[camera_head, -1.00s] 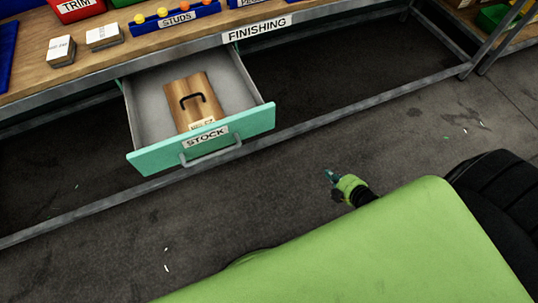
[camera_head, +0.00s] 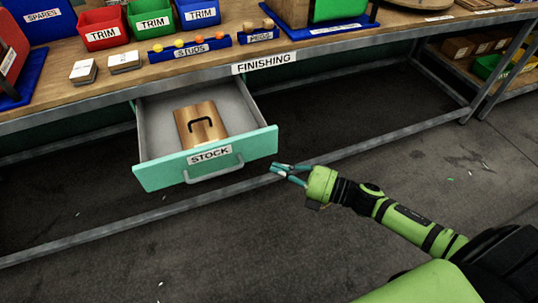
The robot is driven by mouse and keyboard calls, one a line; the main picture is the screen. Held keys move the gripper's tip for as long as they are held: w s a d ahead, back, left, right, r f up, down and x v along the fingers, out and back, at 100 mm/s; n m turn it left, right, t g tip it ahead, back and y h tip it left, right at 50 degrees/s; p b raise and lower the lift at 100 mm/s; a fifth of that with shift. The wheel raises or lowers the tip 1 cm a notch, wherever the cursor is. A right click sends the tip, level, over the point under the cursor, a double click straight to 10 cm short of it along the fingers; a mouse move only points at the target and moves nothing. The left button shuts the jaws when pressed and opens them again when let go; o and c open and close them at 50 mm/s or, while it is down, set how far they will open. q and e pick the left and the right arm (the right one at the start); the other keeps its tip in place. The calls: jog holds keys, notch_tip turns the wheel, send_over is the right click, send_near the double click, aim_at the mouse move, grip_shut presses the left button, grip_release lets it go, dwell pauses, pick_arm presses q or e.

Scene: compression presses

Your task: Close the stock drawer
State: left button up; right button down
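The stock drawer (camera_head: 160,178) is pulled well out from under the workbench. It has a teal front, a STOCK label and a grey bar handle (camera_head: 214,174). Inside it lies a wooden block with a black handle (camera_head: 202,125). My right gripper (camera_head: 275,171) comes in from the right, just right of the drawer front's right end. Its teal fingers look a little apart with nothing between them. I cannot tell whether they touch the drawer front. My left gripper is not in view.
The workbench edge with a FINISHING label (camera_head: 264,63) runs above the drawer. Red, green and blue bins, a blue studs tray (camera_head: 190,48) and two small card stacks stand on top. A metal lower rail (camera_head: 125,226) crosses below the drawer.

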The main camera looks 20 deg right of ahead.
aim_at(253, 151)
jog(key=w, duration=0.2)
jog(key=w+a, duration=0.1)
jog(key=w, duration=0.2)
jog(key=shift+w+a, duration=0.1)
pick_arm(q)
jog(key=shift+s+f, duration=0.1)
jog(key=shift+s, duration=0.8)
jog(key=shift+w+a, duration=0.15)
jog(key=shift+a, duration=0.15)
